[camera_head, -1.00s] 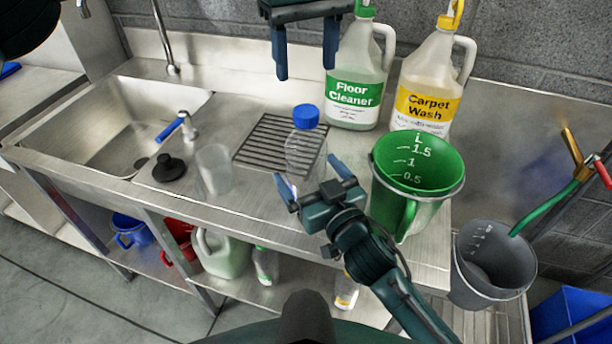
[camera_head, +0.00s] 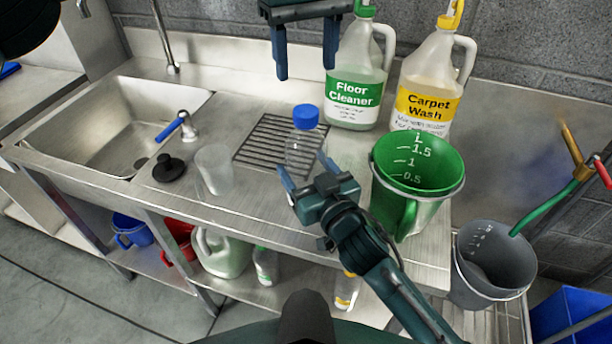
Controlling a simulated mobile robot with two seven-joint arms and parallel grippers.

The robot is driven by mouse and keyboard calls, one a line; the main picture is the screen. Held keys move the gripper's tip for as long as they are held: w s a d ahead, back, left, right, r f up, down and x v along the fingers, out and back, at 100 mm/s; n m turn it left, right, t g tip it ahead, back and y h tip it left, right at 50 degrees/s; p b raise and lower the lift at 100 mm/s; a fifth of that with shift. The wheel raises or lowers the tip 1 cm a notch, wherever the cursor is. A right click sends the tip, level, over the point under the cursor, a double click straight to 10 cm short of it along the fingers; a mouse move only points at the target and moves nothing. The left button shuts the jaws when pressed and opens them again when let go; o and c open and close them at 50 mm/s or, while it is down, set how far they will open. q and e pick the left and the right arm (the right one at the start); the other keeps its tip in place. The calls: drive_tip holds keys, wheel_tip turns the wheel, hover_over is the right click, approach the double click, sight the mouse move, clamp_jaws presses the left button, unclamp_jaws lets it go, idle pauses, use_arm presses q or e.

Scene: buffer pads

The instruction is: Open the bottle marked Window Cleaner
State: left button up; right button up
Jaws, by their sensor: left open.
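A clear bottle with a blue cap (camera_head: 306,117) stands upright on the steel counter by the slatted drain. The cap is on. No Window Cleaner label can be read; the bottle's lower part is partly hidden by my right gripper. My right gripper (camera_head: 303,168) is low at the bottle's near side, its fingers spread to either side of it; contact cannot be told.
The Floor Cleaner jug (camera_head: 355,92) and Carpet Wash jug (camera_head: 428,100) stand at the back. A green measuring jug (camera_head: 398,205) is close right of my right gripper. A clear cup (camera_head: 214,172), black plug (camera_head: 168,169) and sink (camera_head: 130,120) are left.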

sight(306, 110)
drive_tip(key=c, duration=1)
use_arm(q)
drive_tip(key=m, duration=0.4)
use_arm(e)
drive_tip(key=shift+c, duration=0.3)
use_arm(q)
drive_tip(key=m, duration=0.4)
drive_tip(key=shift+m, duration=0.4)
drive_tip(key=shift+f, duration=4)
drive_tip(key=shift+c, duration=0.2)
